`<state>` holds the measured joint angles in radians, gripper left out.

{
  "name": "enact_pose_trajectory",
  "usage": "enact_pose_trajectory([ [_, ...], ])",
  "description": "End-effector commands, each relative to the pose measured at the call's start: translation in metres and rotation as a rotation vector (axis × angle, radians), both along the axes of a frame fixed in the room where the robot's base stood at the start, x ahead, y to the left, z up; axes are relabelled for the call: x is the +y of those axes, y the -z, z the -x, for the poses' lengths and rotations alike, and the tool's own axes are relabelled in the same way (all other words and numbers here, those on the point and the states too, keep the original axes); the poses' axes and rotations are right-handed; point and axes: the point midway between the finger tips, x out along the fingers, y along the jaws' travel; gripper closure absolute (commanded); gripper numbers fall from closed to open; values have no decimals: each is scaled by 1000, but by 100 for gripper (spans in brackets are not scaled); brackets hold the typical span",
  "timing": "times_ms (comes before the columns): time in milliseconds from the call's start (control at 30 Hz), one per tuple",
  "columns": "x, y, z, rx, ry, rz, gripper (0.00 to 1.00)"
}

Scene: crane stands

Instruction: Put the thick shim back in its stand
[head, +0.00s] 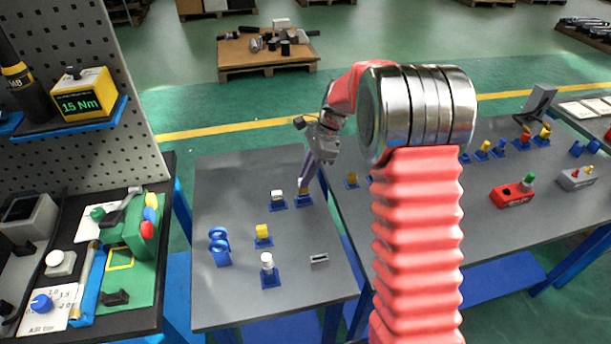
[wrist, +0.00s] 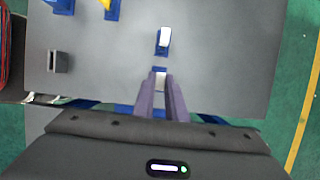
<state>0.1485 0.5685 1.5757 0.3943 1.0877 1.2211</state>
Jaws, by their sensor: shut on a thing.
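My gripper (head: 303,187) is at the far right part of the near table, with its fingers pointing down over a blue stand (head: 305,202). In the wrist view the gripper (wrist: 166,78) is shut on a small pale piece, the thick shim (wrist: 160,80), which shows between the fingertips. The blue of the stand (wrist: 154,103) shows beside and below the fingers. The shim is at or just above the stand; I cannot tell whether it is seated. The fingers hide much of both.
A blue stand with a white block (head: 278,195) is close on the left. The table's right edge is close.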

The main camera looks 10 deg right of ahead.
Motion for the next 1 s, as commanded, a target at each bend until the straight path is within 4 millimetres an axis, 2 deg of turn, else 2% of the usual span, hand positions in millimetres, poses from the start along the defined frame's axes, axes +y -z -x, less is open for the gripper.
enact_pose_trajectory([
  [567,0,1,0,0,0,0,100],
  [1000,0,13,0,0,0,0,100],
])
